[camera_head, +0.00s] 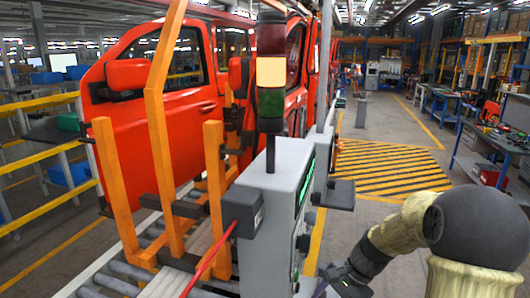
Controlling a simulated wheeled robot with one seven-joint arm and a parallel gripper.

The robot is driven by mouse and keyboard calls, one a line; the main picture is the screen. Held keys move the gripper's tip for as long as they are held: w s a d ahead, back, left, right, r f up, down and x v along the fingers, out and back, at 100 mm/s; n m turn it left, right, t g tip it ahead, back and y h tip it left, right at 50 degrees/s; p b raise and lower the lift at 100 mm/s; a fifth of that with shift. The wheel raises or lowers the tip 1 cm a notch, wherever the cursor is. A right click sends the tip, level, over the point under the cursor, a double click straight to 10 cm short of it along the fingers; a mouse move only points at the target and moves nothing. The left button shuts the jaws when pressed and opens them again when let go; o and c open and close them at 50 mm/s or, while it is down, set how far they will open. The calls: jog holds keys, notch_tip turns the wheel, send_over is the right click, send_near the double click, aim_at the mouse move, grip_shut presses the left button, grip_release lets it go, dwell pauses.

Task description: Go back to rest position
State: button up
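My arm reaches in from the bottom right in the head view. Its dark end, my gripper (341,282), is low in the picture, just right of the grey control box (272,225). The gripper is small and dark and partly cut by the lower edge. I cannot tell if its fingers are open or shut, or if it touches the box. No held object can be made out.
A red car door (150,100) stands in an orange rack (160,150) on a roller conveyor (120,280) at left. A signal tower (270,75) tops the box. A workbench (500,140) stands at right. The striped floor area (390,168) ahead looks clear.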

jog(key=s+n+t+h+b, duration=0.1)
jog(key=s+n+t+h, duration=0.2)
jog(key=s+n, duration=0.7)
jog(key=shift+s+a+f+h, duration=0.2)
jog(key=shift+s+f+h, duration=0.35)
jog(key=shift+h, duration=0.65)
jog(key=shift+s+r, duration=0.1)
jog(key=shift+r, duration=0.05)
jog(key=shift+c, duration=0.2)
